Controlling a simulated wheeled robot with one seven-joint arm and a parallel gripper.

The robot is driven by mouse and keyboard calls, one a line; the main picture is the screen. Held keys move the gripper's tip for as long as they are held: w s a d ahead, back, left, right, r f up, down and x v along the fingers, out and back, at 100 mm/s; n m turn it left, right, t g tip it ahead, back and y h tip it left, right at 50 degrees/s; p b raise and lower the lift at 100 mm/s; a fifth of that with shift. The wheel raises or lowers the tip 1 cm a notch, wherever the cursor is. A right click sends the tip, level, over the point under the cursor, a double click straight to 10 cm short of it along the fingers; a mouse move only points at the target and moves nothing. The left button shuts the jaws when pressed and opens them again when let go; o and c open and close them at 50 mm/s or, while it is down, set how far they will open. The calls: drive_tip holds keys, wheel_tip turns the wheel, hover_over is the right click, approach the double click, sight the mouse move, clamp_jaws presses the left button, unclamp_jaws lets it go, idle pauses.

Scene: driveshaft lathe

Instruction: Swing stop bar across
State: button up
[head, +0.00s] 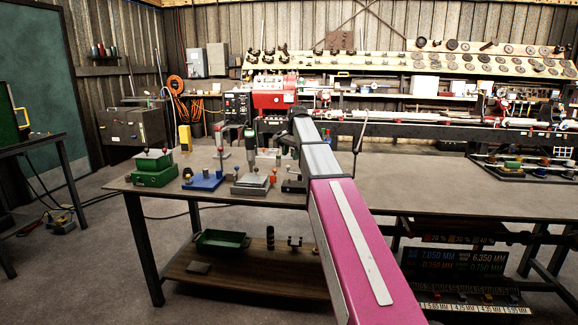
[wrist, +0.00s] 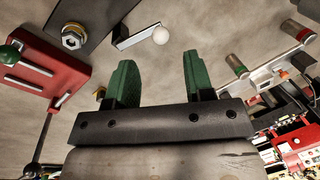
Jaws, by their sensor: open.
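In the wrist view my gripper (wrist: 158,80) shows two green fingers set wide apart, with nothing between them. Beyond the fingers, a short pale bar with a white ball at its end (wrist: 158,35) lies over the bench, apart from the fingertips. Beside it is a dark flat bar (wrist: 99,15) with a hex nut and washer (wrist: 74,36). I cannot tell for certain which of these is the stop bar. In the head view my arm reaches over the bench and hides my gripper and part of the fixtures there.
In the wrist view a red block (wrist: 45,70) with a green knob is at left, and a light rail (wrist: 282,66) with posts at right. In the head view, a green box (head: 153,175) and blue fixture (head: 203,180) stand on the bench (head: 450,185). The bench right of my arm is largely clear.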

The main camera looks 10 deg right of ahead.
drive_tip(key=shift+w+a+f, duration=0.15)
drive_tip(key=shift+f, duration=0.75)
drive_tip(key=shift+w+a+f, duration=0.1)
drive_tip(key=shift+a+f, duration=0.05)
drive_tip(key=shift+f, duration=0.75)
drive_tip(key=shift+w+a+f, duration=0.15)
drive_tip(key=shift+f, duration=0.75)
clamp_jaws()
